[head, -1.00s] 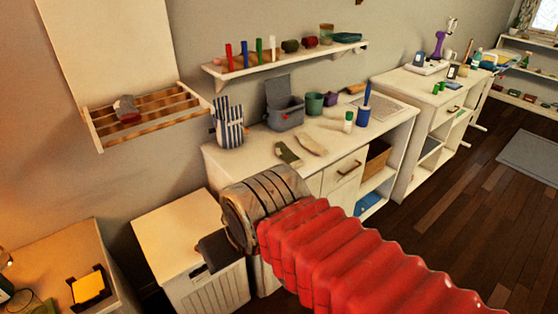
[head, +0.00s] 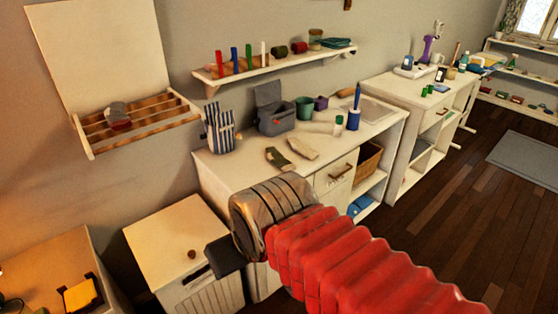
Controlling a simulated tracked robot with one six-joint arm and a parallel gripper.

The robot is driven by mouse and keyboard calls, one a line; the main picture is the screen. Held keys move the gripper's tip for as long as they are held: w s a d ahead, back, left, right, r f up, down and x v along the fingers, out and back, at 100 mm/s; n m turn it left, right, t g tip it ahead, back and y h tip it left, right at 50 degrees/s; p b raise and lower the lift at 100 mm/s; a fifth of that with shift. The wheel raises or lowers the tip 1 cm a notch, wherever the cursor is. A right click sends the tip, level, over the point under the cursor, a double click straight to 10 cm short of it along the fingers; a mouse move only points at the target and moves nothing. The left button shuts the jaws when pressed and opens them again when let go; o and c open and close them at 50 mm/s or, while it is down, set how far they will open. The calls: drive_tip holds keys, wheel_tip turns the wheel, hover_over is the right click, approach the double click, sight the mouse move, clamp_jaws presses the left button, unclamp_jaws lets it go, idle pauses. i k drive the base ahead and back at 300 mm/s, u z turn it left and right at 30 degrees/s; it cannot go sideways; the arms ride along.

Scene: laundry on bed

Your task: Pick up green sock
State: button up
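A small flat olive-green cloth-like piece (head: 278,158), possibly the green sock, lies on the white counter (head: 230,172) near its front edge. A similar tan piece (head: 302,147) lies just right of it. My arm reaches in from the lower right in a red ribbed sleeve. My gripper (head: 225,257) shows as a dark block at the arm's end, below and left of the green piece and apart from it. Its fingers cannot be made out, and I see nothing held. My wrist hides part of the counter's front.
A striped holder (head: 220,130), a grey open box (head: 278,115) and a green cup (head: 304,106) stand behind the pieces. A wall shelf (head: 275,68) hangs above. A white hamper-like box (head: 165,232) with a round brown knob (head: 192,254) stands lower left. Open floor (head: 450,215) lies right.

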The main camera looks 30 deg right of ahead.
sight(274, 156)
drive_tip(key=z, duration=0.05)
drive_tip(key=i, duration=0.9)
drive_tip(key=u, duration=0.1)
